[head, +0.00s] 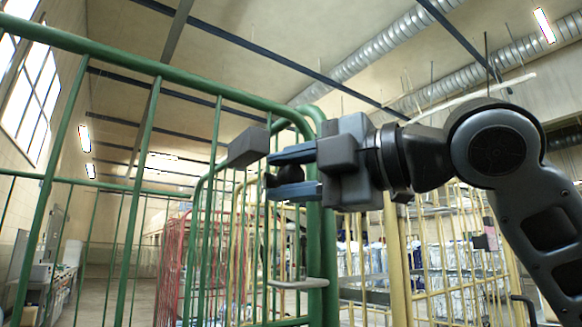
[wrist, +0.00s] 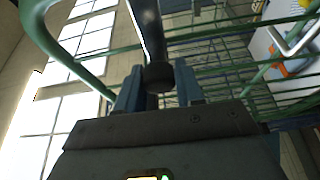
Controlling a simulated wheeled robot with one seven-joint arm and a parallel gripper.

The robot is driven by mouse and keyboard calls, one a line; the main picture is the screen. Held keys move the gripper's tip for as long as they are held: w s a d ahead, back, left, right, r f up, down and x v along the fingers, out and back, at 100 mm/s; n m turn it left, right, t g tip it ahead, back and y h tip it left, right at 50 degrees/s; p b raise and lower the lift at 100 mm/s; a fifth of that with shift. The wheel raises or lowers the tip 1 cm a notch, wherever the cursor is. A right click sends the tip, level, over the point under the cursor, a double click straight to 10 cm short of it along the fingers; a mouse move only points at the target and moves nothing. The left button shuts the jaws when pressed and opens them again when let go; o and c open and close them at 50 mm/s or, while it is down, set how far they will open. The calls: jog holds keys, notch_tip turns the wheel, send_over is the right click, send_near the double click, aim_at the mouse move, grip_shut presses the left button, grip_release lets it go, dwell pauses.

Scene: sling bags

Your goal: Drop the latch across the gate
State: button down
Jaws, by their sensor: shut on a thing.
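The gate (head: 150,130) is a green tubular frame with upright bars, on the left and middle of the head view. The latch (head: 248,147) looks like a dark grey bar, seen nearly end-on and raised near the gate's upper corner. In the wrist view the latch (wrist: 148,28) runs up from a round dark knob (wrist: 158,77). My gripper (head: 270,177) reaches in from the right, its blue fingers shut on that knob. The fingers also show in the wrist view (wrist: 158,88). The latch's pivot is hidden.
Yellow cage bars (head: 397,260) stand to the right, and a red cage (head: 172,265) stands behind. Open floor shows beyond the gate at the left.

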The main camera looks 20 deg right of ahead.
jog(key=shift+f, duration=0.3)
jog(key=c, duration=0.8)
grip_release()
jog(key=shift+r, duration=0.1)
jog(key=b+v, duration=0.1)
jog(key=v, duration=0.7)
